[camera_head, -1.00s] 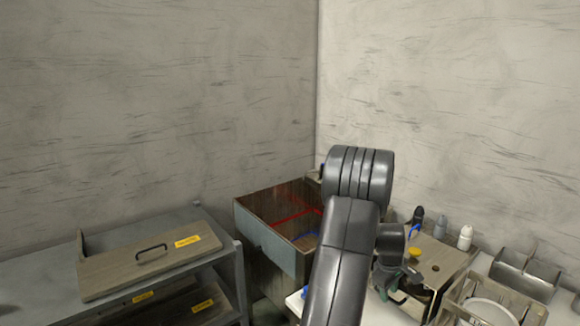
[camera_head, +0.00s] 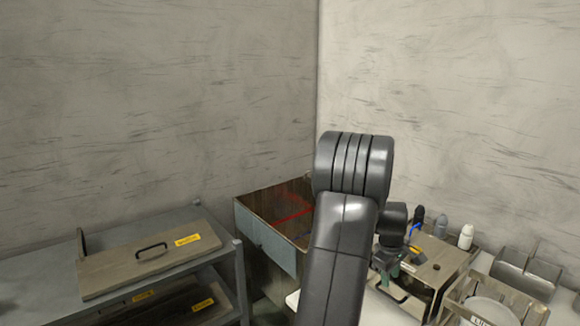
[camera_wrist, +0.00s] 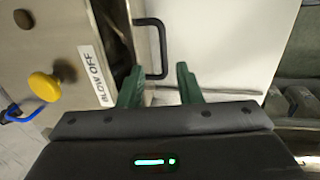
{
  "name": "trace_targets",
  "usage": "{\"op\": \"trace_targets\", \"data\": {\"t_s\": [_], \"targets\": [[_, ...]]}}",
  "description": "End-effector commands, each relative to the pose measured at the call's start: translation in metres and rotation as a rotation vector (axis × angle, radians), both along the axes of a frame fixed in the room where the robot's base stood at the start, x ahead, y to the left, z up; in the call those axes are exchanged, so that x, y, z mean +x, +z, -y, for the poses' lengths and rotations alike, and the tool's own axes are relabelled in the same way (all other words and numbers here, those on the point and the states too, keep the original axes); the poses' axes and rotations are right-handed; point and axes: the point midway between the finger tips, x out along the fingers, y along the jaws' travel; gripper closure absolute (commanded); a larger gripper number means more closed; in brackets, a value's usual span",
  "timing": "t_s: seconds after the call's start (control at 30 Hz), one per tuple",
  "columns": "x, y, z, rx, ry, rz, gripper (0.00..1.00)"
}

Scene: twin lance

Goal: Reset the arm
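My gripper (camera_wrist: 159,72) shows in the wrist view with its two green fingers spread apart and nothing clamped between them. In the head view my gripper (camera_head: 385,272) is small, below my bent dark arm, in front of the wooden box (camera_head: 440,257) on the right. In the wrist view a black handle (camera_wrist: 163,45) lies beyond the gap between the fingertips; how far off it is I cannot tell. To its left is the box face with a "BLOW OFF" label (camera_wrist: 93,75) and a yellow knob (camera_wrist: 44,86).
A large open wooden bin (camera_head: 265,240) with red and blue lines inside stands in the corner. A grey shelf (camera_head: 225,243) at left bears a board with a handle (camera_head: 110,272). Several bottles (camera_head: 466,237), a metal holder (camera_head: 525,270) and a wooden rack with a plate (camera_head: 490,310) are at right.

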Motion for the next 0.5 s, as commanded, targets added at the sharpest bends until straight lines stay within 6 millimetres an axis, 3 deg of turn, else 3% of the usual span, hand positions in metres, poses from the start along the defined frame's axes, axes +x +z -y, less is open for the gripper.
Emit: {"op": "trace_targets", "data": {"t_s": [0.37, 0.4, 0.5], "targets": [[-0.009, 0.076, -0.012, -0.002, 0.001, 0.005, 0.68], [-0.008, 0.061, -0.01, 0.002, -0.001, -0.005, 0.68], [-0.006, 0.04, -0.006, 0.001, -0.001, -0.005, 0.68]]}}
